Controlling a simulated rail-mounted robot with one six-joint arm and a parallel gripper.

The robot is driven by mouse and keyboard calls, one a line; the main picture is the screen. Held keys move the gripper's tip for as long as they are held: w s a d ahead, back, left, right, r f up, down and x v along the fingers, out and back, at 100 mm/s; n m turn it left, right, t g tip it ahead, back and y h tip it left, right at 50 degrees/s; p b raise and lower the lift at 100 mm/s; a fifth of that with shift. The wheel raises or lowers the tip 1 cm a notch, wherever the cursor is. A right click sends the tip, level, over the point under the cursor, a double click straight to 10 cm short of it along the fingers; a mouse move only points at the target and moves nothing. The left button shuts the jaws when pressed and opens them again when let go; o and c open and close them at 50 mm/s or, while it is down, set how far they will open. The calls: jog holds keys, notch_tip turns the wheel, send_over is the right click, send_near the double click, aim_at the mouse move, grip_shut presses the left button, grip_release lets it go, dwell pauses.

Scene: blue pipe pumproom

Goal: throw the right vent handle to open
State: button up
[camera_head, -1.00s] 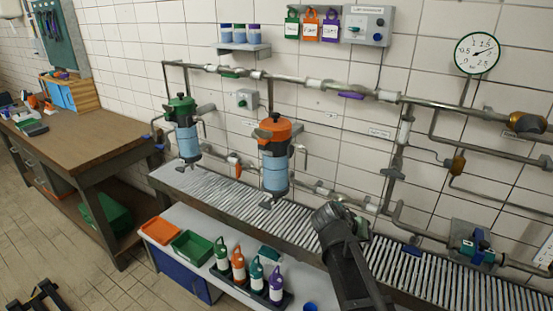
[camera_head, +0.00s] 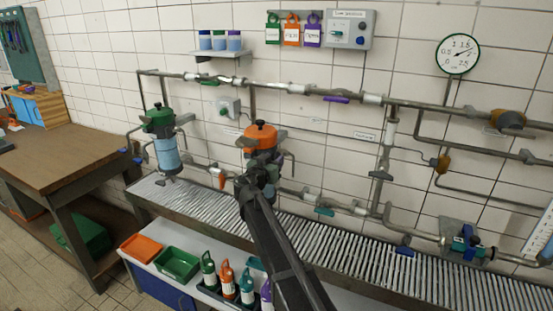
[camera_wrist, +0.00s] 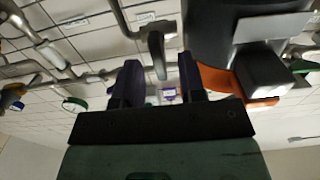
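The right canister, with an orange lid (camera_head: 261,136), stands before the wall; my arm hides most of its body. A thin bent pipe (camera_head: 291,161) comes down on its right side; I cannot make out a handle there in the head view. In the wrist view, a short grey-green lever (camera_wrist: 157,56) hangs from a grey pipe end, apparently the right vent handle. My gripper (camera_wrist: 160,72) is open, its dark fingers on either side of the lever's lower part; contact cannot be told. In the head view my gripper (camera_head: 262,170) is at the canister, its fingers unclear.
An orange collar (camera_wrist: 230,82) and a dark body lie close to the right finger in the wrist view. The left canister has a green lid (camera_head: 159,117). Wall pipes (camera_head: 330,95) run behind.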

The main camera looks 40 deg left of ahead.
jog(key=shift+x, duration=1.25)
grip_shut()
